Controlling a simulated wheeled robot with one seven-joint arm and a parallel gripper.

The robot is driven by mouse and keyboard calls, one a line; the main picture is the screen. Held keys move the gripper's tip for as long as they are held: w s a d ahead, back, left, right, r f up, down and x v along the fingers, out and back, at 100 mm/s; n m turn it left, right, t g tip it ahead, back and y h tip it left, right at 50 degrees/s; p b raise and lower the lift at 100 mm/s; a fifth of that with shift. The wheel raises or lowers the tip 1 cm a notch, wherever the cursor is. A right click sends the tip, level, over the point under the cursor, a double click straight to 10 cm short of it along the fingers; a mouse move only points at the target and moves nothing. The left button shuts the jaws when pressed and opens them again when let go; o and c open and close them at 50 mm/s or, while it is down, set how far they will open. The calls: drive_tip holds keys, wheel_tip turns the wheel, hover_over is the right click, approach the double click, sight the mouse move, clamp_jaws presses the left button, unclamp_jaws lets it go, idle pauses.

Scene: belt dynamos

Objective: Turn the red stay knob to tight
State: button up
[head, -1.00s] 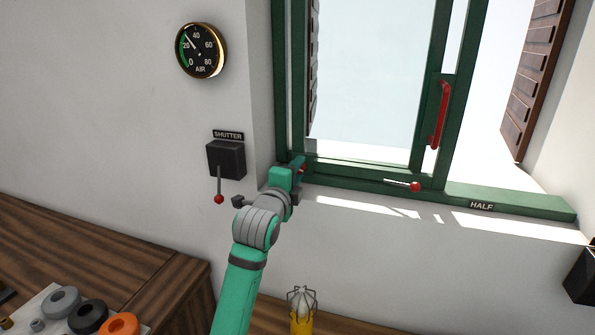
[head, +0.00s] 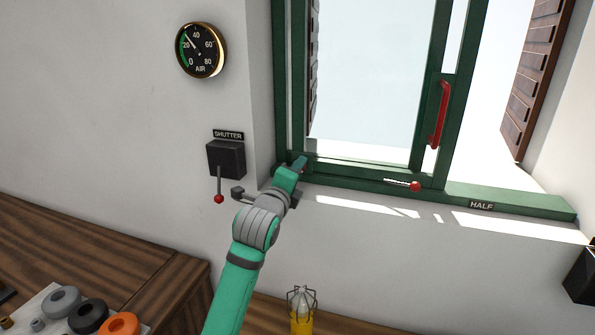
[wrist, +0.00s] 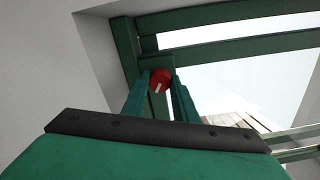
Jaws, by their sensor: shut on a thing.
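The red stay knob (wrist: 160,79) shows in the wrist view between my two green fingertips, with a short white mark on its face. It sits on the green window frame near its lower left corner. My gripper (wrist: 161,92) is shut on it. In the head view my gripper (head: 299,164) is at the lower left corner of the window and hides the knob. No label for tight is readable in either view.
A shutter lever box (head: 226,160) is on the wall left of my gripper. A red-tipped bolt (head: 415,186) and a red window handle (head: 440,115) are to the right. A yellow caged lamp (head: 301,310) stands below. An air gauge (head: 201,50) hangs at upper left.

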drive_tip(key=o, duration=1.1)
drive_tip(key=shift+d, duration=0.1)
drive_tip(key=shift+c, duration=0.2)
drive_tip(key=v, duration=1)
drive_tip(key=shift+s, duration=0.4)
drive_tip(key=shift+w, duration=0.1)
